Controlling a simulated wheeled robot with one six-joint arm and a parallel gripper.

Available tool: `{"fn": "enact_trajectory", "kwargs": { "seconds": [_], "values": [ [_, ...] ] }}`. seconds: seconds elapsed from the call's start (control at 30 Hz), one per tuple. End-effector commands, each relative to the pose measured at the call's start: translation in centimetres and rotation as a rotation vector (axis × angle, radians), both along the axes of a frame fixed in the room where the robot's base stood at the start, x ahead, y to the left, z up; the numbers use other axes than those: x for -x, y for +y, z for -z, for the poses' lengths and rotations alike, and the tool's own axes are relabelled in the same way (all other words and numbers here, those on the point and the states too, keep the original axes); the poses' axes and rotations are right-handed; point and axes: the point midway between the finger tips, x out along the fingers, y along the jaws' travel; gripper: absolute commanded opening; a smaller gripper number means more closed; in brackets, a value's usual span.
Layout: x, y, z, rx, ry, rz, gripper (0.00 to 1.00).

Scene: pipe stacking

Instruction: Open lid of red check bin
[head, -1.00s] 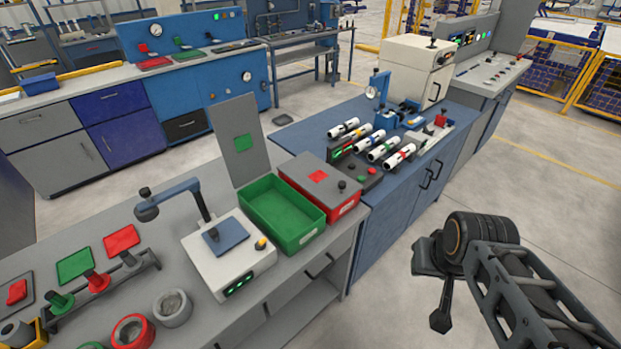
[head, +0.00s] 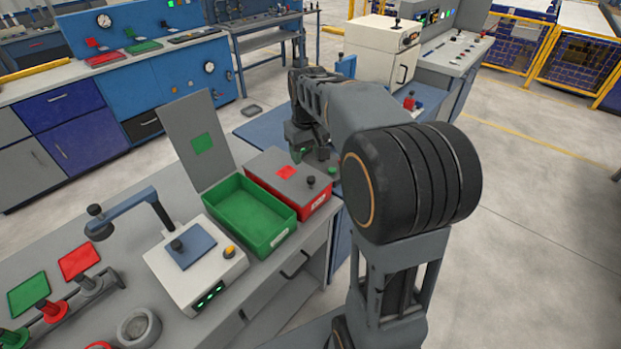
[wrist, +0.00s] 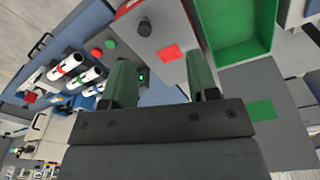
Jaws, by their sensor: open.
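The red check bin (head: 318,205) stands on the grey bench with its grey lid (head: 270,170) shut. The lid has a red square (head: 285,172) and a dark knob (head: 311,181) near its right edge. In the wrist view the lid's knob (wrist: 145,28) and red square (wrist: 170,53) lie beyond my fingertips. My gripper (wrist: 160,75) is open and empty, with its two green fingers apart. In the head view my gripper (head: 312,150) is just behind the bin and above bench level, partly hidden by my arm. I cannot tell its exact height over the lid.
The green bin (head: 250,215) stands open beside the red one, its lid (head: 197,140) upright behind it. Several white pipes (wrist: 70,65) and a button panel (wrist: 110,50) lie on the blue bench beside the bin.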

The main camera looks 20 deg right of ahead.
Motion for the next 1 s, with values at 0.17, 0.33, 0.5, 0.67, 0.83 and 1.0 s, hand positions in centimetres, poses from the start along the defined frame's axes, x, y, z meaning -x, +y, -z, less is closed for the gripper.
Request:
{"fn": "enact_trajectory", "kwargs": {
  "seconds": [0.17, 0.33, 0.5, 0.67, 0.83, 1.0],
  "values": [
    [-3.6, -2.4, 1.1, -0.007, 0.058, -0.018, 0.54],
    [-4.9, -3.6, 2.1, -0.012, 0.081, -0.026, 0.54],
    [-5.0, -3.8, 4.4, -0.013, 0.087, -0.027, 0.54],
    [-4.9, -3.8, 7.5, -0.013, 0.088, -0.025, 0.54],
    [-4.9, -3.9, 10.7, -0.013, 0.086, -0.025, 0.54],
    [-4.9, -3.9, 13.2, -0.013, 0.085, -0.025, 0.54]
  ]
}}
